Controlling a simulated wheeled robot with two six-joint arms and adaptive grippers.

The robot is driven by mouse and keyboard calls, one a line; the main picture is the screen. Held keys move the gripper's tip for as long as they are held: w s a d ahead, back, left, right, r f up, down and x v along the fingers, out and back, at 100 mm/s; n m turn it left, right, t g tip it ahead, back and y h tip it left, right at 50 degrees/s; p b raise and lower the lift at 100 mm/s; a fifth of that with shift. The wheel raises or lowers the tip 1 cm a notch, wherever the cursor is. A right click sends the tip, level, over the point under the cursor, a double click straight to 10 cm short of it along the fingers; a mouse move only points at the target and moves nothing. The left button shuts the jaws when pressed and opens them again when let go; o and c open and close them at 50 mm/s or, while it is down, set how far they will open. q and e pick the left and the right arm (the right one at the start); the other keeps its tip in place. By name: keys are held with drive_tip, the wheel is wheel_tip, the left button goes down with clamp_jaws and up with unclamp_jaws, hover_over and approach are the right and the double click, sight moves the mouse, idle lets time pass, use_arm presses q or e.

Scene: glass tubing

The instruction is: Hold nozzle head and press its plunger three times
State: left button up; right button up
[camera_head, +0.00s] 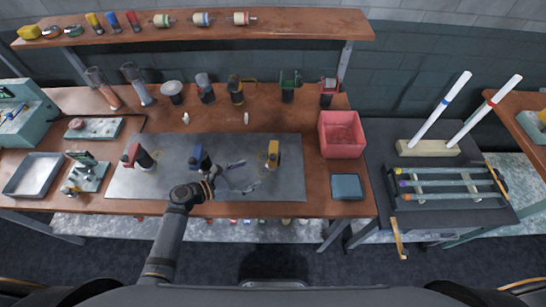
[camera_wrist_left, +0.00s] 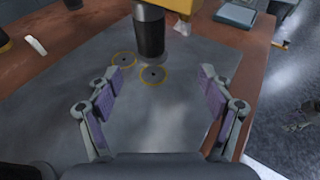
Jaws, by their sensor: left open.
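Three nozzle heads stand on the grey mat (camera_head: 215,192) in the head view: a red one (camera_head: 131,155), a blue one (camera_head: 199,159) and a yellow one (camera_head: 273,155). My left gripper (camera_head: 247,178) is open and empty, low over the mat, between the blue and yellow heads and a little nearer me. In the left wrist view, the open fingers (camera_wrist_left: 160,102) point toward the black cylindrical part (camera_wrist_left: 150,36) of the yellow head (camera_wrist_left: 184,6), which stands beyond the fingertips, untouched. Its top is cut off by the frame. I cannot make out a plunger. My right gripper is out of view.
Thin yellow-edged rings (camera_wrist_left: 155,76) mark the mat ahead of the gripper. A pink bin (camera_head: 341,135) and a dark blue box (camera_head: 347,187) stand to the right. Several bottles and tools line the bench's back. A shelf (camera_head: 200,27) runs above.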

sight(271, 170)
use_arm(q)
drive_tip(key=b+x, duration=0.3)
drive_tip(key=x, duration=0.5)
drive_tip(key=shift+w+d+f, duration=0.15)
drive_tip(key=shift+d+f, duration=0.05)
drive_tip(key=shift+w+d+f, duration=0.1)
drive_tip(key=shift+w+d, duration=0.2)
drive_tip(key=shift+d, duration=0.2)
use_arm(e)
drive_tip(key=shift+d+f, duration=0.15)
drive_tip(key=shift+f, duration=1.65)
use_arm(q)
drive_tip(key=shift+c, duration=0.4)
drive_tip(key=c, duration=1)
drive_tip(key=shift+c, duration=0.2)
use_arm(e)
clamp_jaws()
